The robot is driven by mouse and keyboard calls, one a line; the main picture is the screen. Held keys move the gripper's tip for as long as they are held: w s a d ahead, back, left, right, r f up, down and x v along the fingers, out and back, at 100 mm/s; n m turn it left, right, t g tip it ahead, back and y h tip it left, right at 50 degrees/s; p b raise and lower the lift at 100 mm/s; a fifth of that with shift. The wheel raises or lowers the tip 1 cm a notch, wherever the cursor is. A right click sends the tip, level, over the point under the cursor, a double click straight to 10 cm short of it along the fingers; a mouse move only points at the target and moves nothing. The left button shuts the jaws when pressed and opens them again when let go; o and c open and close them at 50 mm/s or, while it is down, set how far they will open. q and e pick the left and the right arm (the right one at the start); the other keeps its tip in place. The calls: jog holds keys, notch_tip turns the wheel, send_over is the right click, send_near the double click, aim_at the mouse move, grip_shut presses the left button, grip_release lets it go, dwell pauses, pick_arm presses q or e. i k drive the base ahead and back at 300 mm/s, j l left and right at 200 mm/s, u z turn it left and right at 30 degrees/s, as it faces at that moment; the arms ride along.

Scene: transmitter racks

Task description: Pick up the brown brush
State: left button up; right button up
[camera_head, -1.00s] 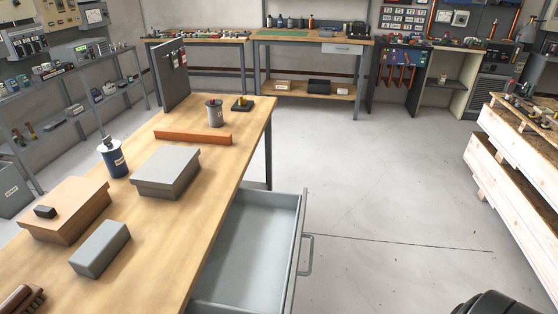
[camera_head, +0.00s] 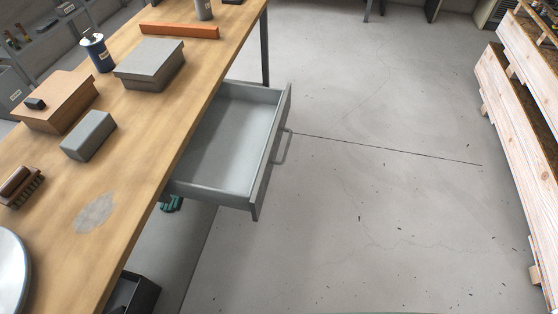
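The brown brush (camera_head: 20,186) lies on the wooden workbench (camera_head: 146,128) at the left edge of the view, with its dark bristles showing on its right side. It is left of a grey patch on the bench top and in front of a grey block. Neither of my grippers shows in the view, and nothing is seen touching the brush.
An empty grey drawer (camera_head: 228,142) stands open from the bench's right side. On the bench are a grey block (camera_head: 88,136), a brown box (camera_head: 54,108), a grey box (camera_head: 150,65), a blue can (camera_head: 98,54) and an orange bar (camera_head: 178,30). Clear floor lies right, before wooden pallets (camera_head: 520,120).

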aim_at(24, 177)
jog(key=u, duration=1.8)
